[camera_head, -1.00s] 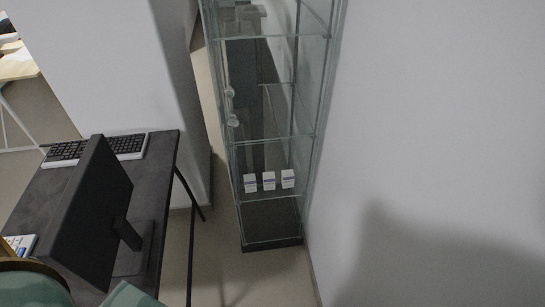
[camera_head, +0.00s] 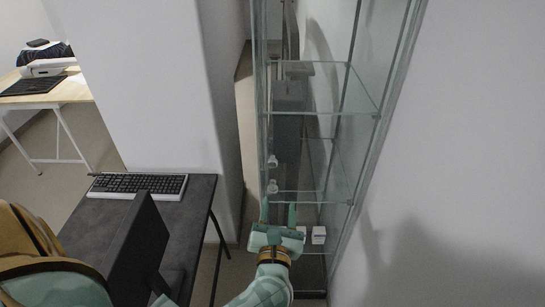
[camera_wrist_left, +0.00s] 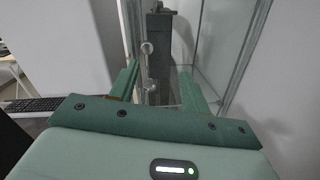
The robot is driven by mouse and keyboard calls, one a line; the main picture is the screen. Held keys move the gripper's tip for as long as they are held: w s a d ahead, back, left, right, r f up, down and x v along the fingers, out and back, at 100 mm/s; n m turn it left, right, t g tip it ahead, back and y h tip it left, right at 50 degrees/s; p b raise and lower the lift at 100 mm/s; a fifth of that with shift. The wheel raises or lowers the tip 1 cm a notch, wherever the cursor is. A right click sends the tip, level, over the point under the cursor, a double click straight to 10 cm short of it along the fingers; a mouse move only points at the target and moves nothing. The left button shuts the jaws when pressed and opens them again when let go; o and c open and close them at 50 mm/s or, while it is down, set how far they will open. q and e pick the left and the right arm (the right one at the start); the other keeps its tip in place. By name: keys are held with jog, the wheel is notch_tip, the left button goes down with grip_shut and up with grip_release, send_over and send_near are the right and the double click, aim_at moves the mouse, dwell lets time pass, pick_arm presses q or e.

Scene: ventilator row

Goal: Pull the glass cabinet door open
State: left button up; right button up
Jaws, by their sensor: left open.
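The glass cabinet (camera_head: 322,130) stands tall and narrow against the right wall, with glass shelves. Its glass door (camera_head: 290,150) looks shut and carries two small round clear knobs (camera_head: 272,174) near its left edge. My left gripper (camera_head: 278,208) is open and empty in front of the cabinet, below the knobs, fingers pointing up in the head view. In the left wrist view, the knobs (camera_wrist_left: 148,66) show between and beyond the two green fingers, nearer the left finger, apart from them. My right gripper is not in view.
A dark desk (camera_head: 195,210) with a keyboard (camera_head: 137,186) and a monitor (camera_head: 140,245) stands left of the cabinet. A white wall (camera_head: 460,150) bounds the right side.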

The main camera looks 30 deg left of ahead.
pick_arm(q)
jog(key=a+f+n+g, duration=0.1)
jog(key=n, duration=0.2)
jog(key=y+p, duration=0.1)
send_near(273, 164)
jog(key=shift+n, duration=0.4)
jog(key=x, duration=0.9)
jog(key=shift+w+a, duration=0.1)
grip_shut()
